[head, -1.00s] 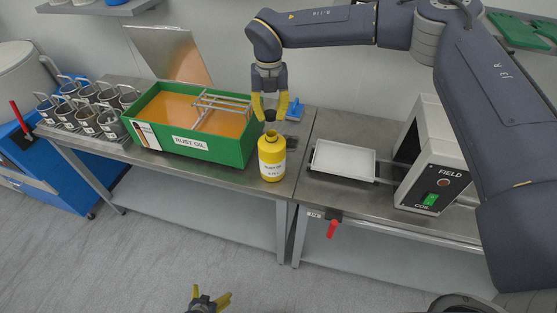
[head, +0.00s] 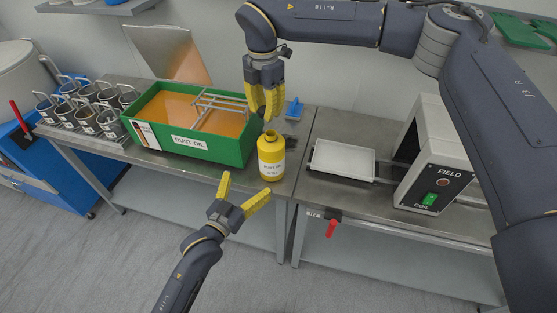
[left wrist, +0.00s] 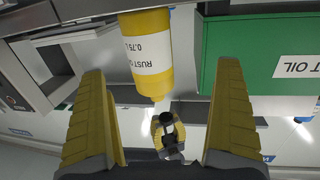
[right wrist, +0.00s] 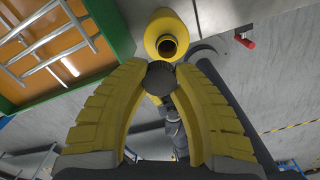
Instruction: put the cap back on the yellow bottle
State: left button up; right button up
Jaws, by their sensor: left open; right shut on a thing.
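The yellow bottle (head: 271,160) stands upright and uncapped on the metal table, its label facing forward. It also shows in the left wrist view (left wrist: 147,60). My right gripper (head: 270,116) is above the bottle's mouth, pointing down. In the right wrist view its fingertips are shut on the dark round cap (right wrist: 161,77). The open bottle mouth (right wrist: 168,46) shows just beyond the cap, apart from it. In the head view the fingers mostly hide the cap. My left gripper (head: 244,189) is open and empty, in front of the bottle and not touching it; the bottle lies beyond its fingertips.
A green rust-oil tank (head: 225,148) with a rack stands just left of the bottle. Several metal cups (head: 88,118) stand further left. A blue object (head: 294,109) lies behind the bottle. To the right are a white tray (head: 343,160) and a field coil box (head: 430,155).

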aim_at(271, 152)
jog(key=shift+s+d+r+m, duration=0.1)
jog(key=shift+d+m, duration=0.45)
jog(key=shift+m, duration=0.55)
pick_arm(q)
jog(key=shift+h, duration=0.4)
jog(key=shift+s+d+r, duration=0.15)
jog(key=shift+d+r, duration=0.1)
jog(key=shift+r, duration=0.45)
jog(key=shift+s+d+r, duration=0.15)
jog(key=shift+d+r, duration=0.05)
jog(key=shift+r, duration=0.5)
jog(key=shift+s+d+r, duration=0.15)
jog(key=shift+d+r, duration=0.1)
jog(key=shift+r, duration=0.45)
pick_arm(e)
jog(key=shift+d+m, duration=0.1)
jog(key=shift+m, duration=0.6)
pick_arm(q)
jog(key=shift+w, duration=0.1)
jog(key=shift+x, duration=5.95)
jog(key=shift+c, duration=0.6)
jog(key=c, duration=1.5)
pick_arm(e)
jog(key=shift+s, duration=0.1)
